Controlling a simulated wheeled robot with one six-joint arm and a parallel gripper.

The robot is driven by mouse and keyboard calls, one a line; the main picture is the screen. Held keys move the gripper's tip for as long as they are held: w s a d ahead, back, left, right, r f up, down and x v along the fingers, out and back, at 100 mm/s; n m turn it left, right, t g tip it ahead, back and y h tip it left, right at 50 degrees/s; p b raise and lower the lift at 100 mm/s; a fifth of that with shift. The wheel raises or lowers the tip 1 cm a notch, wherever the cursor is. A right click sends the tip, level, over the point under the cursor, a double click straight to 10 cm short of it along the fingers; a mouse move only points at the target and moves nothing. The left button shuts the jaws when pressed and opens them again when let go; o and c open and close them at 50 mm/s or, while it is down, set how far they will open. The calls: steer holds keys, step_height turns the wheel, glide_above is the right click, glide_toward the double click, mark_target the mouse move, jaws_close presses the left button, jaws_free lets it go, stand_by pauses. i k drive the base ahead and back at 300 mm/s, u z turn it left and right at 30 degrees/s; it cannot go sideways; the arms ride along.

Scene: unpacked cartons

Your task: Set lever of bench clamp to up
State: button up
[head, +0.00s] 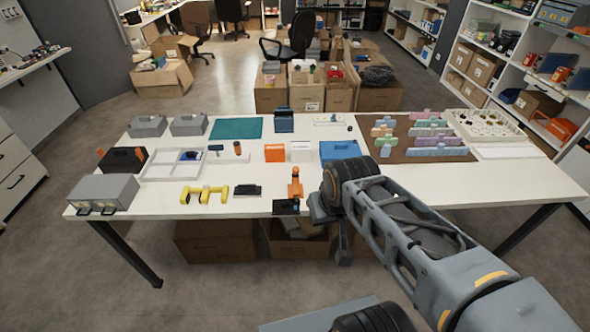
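A small orange upright piece (295,183) stands near the front edge of the white table, beside a dark block (286,207) at that edge. It looks like the bench clamp, but at this size I cannot be sure, and I cannot tell its lever's position. My arm reaches in from the lower right. My gripper (342,252) seems to hang at the front edge, just right of the orange piece and apart from it. Its fingers are too small and partly hidden by my wrist, so their opening does not show.
The white table (240,208) carries a yellow bracket (205,193), a black item (247,191), a grey case (103,191), a white tray (170,176), an orange box (275,153), a blue case (340,150) and a brown mat (393,155) with pastel pieces. Cartons (215,240) sit underneath.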

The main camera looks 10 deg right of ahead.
mark_target(295, 170)
steer(key=z, duration=0.8)
steer(key=i, duration=0.4)
steer(key=u, duration=1.85)
